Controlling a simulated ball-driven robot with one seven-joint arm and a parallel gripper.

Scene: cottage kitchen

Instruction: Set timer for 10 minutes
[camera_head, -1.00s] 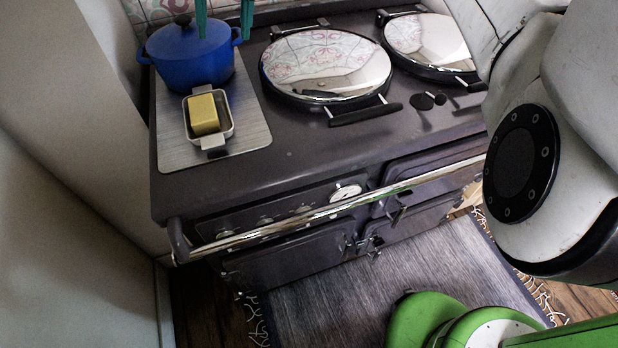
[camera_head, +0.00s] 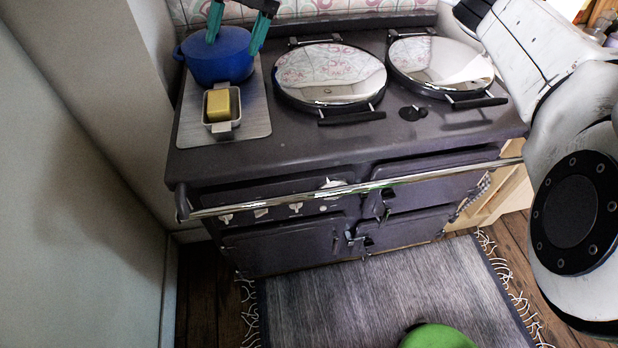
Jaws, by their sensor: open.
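My gripper (camera_head: 234,46) is at the top left, with its two teal fingers apart and nothing between them. The fingers overlap the top of the blue pot in this view; I cannot tell whether they touch it. No separate timer can be made out. The dark range cooker (camera_head: 300,150) has a row of small pale knobs on its front panel (camera_head: 262,211), behind a chrome rail (camera_head: 400,182). A round white dial (camera_head: 331,186) on that panel is partly hidden by the rail.
The blue pot (camera_head: 215,66) and a small dish (camera_head: 222,127) with a yellow block (camera_head: 218,107) stand on a grey board (camera_head: 252,125). Two round chrome lids (camera_head: 328,73) (camera_head: 440,62) cover the hobs. A fringed grey rug (camera_head: 380,290) lies in front; a wall bounds the left.

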